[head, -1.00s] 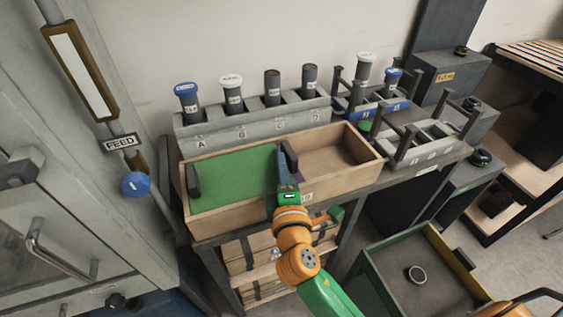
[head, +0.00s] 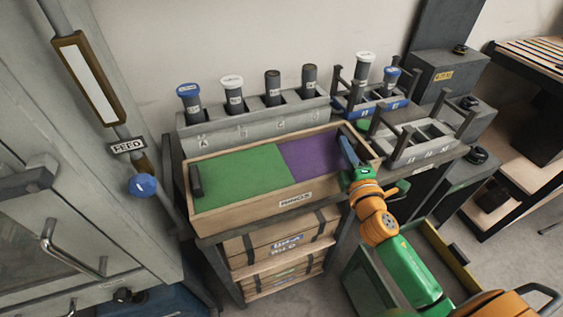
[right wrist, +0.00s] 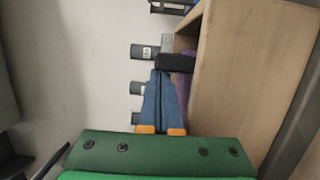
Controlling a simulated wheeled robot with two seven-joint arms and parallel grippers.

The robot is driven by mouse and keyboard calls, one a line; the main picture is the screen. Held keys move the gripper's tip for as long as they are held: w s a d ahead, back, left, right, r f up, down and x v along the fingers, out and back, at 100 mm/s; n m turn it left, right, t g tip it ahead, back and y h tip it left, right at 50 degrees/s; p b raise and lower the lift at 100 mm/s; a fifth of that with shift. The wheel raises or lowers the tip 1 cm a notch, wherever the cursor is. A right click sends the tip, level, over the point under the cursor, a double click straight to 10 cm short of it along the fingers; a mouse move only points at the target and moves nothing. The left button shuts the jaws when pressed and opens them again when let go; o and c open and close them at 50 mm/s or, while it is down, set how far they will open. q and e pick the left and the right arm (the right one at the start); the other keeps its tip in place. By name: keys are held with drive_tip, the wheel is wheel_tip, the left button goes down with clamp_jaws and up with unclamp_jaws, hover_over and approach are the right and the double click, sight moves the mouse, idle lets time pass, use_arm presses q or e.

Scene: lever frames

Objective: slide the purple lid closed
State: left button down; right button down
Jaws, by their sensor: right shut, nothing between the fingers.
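The wooden box (head: 262,212) on the bench has a green lid (head: 238,176) over its left part and the purple lid (head: 309,154) over its right part. The purple lid's dark handle shows near the box's right end and in the right wrist view (right wrist: 176,62); a strip of purple shows beside it there. My right gripper (head: 345,142) is shut with nothing in it, its blue fingers at the handle, on its left side in the head view. The fingers overlap the handle in the right wrist view (right wrist: 162,74); contact is hard to tell. My left gripper is not in view.
A grey rack (head: 255,122) with several capped cylinders stands behind the box. A grey tray with posts (head: 418,148) stands close to the right. A green-walled bin (head: 366,280) is below right. The cabinet with a FEED label (head: 128,146) is at left.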

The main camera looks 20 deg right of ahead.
drive_tip(key=shift+d, duration=1.35)
